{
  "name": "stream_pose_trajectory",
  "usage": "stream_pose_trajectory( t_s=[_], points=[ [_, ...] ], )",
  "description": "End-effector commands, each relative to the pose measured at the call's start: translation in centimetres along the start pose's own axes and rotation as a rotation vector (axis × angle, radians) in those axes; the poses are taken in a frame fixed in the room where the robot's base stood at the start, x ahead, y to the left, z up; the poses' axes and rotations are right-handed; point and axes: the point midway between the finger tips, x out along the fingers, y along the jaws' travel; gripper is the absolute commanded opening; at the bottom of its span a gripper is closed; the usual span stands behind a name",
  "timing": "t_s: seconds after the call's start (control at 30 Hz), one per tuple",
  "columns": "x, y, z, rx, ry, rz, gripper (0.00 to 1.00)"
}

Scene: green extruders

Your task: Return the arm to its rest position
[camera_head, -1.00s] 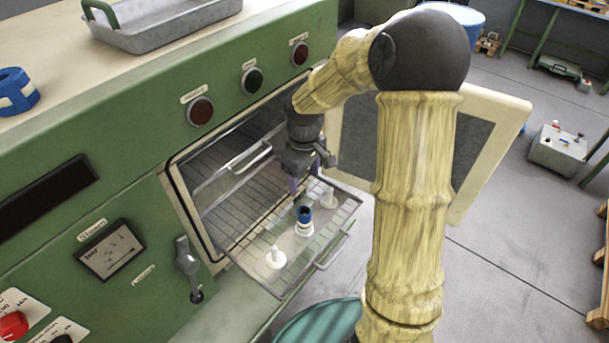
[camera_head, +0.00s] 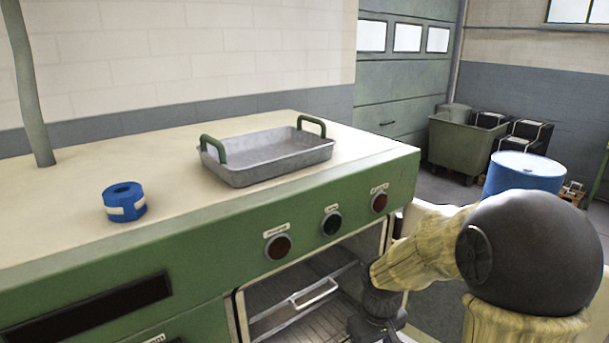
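My arm rises at the lower right, with its dark rounded elbow near the right edge. Its forearm reaches left and down to the dark wrist in front of the open oven chamber (camera_head: 300,300) of the green machine (camera_head: 215,258). My gripper's fingers lie below the bottom edge of the picture, so their state is hidden. Part of the wire rack (camera_head: 318,327) shows inside the chamber. The small items that stood on the rack are out of view.
A grey tray with green handles (camera_head: 268,160) and a blue tape roll (camera_head: 124,201) sit on the machine's cream top (camera_head: 60,215). A blue drum (camera_head: 525,172) and a green bin (camera_head: 462,143) stand on the floor behind at right.

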Motion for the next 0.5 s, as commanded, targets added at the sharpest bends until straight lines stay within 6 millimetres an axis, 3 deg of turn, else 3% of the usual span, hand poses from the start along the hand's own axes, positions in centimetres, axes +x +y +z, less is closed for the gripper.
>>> stream_pose_trajectory(
  t_s=[0.1, 0.23, 0.33, 0.5],
  points=[
    [-1.1, -1.5, 3.5, 0.153, 0.059, 0.02, 0.64],
    [-1.8, -2.5, 6.5, 0.313, 0.124, 0.02, 0.64],
    [-2.0, -2.9, 7.8, 0.385, 0.155, 0.015, 0.64],
    [-2.0, -3.0, 8.1, 0.411, 0.164, 0.012, 0.64]
  ],
)
